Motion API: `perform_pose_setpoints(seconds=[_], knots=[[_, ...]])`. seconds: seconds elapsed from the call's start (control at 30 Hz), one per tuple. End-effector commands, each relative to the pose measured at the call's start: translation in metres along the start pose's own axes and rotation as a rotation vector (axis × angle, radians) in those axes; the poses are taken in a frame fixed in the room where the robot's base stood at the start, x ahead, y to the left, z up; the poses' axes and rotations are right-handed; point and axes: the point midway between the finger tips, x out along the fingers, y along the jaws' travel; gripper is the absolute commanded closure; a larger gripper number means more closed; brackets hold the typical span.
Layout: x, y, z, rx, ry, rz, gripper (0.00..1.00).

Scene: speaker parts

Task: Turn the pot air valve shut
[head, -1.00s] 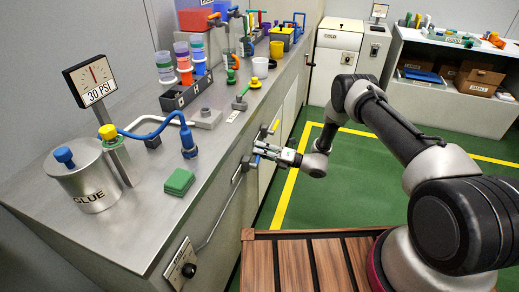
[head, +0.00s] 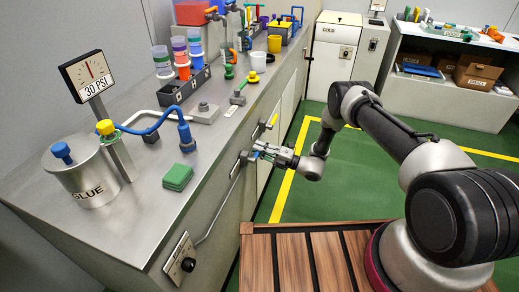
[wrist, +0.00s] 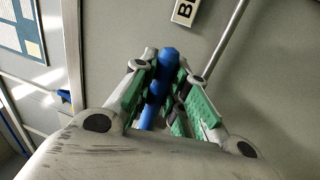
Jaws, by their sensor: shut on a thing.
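My gripper (head: 260,153) is at the front face of the steel bench, and it shows large in the wrist view (wrist: 163,70). Its green-padded fingers are shut on a blue valve handle (wrist: 155,90), which runs lengthwise between them. Fingers hide much of the valve in the head view. The grey glue pot (head: 88,172), with a blue knob and a yellow knob near it, stands at the bench's near left. A gauge (head: 88,74) above a "30 PSI" sign stands behind it.
A metal pipe (head: 217,213) runs along the bench front to a plate with a black knob (head: 187,264). A yellow handle (head: 272,122) sits just beyond my gripper. A green block (head: 178,177) lies on the bench top. Green floor lies open to the right.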

Motion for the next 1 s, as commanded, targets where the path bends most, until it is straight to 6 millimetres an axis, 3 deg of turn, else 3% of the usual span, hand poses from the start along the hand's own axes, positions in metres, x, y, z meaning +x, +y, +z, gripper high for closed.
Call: perform_pose_setpoints(seconds=[0.3, 0.33, 0.43, 0.77, 0.87, 1.0], knots=[[-0.001, -0.001, 0.001, 0.003, -0.004, -0.002, 1.00], [-0.001, -0.001, 0.001, 0.003, -0.004, -0.002, 0.79], [-0.001, -0.001, 0.001, 0.003, -0.004, -0.002, 0.62], [-0.002, -0.001, 0.000, 0.002, -0.002, -0.001, 0.62], [-0.011, -0.001, 0.001, 0.003, -0.004, -0.002, 0.62], [-0.037, -0.001, 0.001, 0.002, -0.006, -0.001, 0.62]])
